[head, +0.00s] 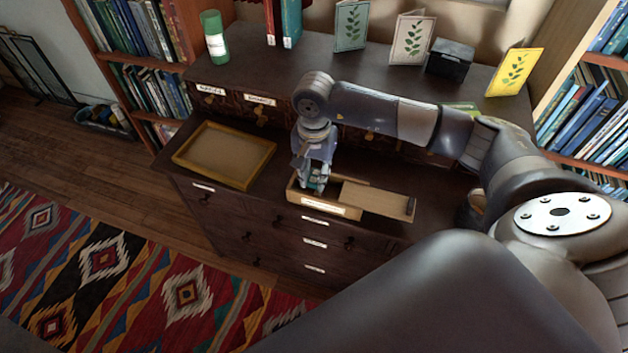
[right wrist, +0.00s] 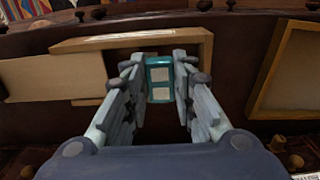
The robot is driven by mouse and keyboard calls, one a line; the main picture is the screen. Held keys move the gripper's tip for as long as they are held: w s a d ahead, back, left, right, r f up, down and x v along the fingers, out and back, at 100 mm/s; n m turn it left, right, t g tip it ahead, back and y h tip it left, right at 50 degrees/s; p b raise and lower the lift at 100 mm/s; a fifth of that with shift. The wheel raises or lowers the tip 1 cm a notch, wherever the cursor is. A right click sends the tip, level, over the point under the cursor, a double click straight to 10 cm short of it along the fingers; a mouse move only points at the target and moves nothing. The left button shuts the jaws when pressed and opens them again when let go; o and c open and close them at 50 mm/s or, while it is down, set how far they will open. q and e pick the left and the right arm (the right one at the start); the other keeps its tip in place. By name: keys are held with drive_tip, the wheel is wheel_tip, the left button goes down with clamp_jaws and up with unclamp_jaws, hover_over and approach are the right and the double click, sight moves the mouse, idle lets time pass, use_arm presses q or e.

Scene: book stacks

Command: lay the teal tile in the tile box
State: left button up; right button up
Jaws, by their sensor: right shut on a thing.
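The tile box (head: 325,209) is a light wooden box with a label on its front, on the ledge of the dark cabinet. Its lid (head: 378,201) is slid to the right, leaving the left part open. My right gripper (head: 314,179) points down over that open part. It is shut on the teal tile (right wrist: 160,79), a teal-framed piece with pale panels. In the right wrist view the tile is between the fingertips, at the box opening; I cannot tell whether it touches the box floor. The box rim (right wrist: 130,41) also shows there. My left gripper is out of view.
A yellow-framed tray (head: 224,155) lies left of the box. A green jar (head: 214,36), books, cards (head: 411,38) and a dark box (head: 450,57) stand on the upper shelf. Bookshelves flank the cabinet. Bare ledge lies between tray and box.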

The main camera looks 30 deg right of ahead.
sight(313, 179)
wheel_tip(313, 179, down, 3)
drive_tip(key=shift+r+b, duration=0.1)
drive_tip(key=shift+b, duration=0.3)
drive_tip(key=o, duration=0.8)
wheel_tip(313, 179, up, 12)
drive_tip(key=b, duration=0.1)
drive_tip(key=shift+b, duration=0.3)
drive_tip(key=shift+a, duration=0.1)
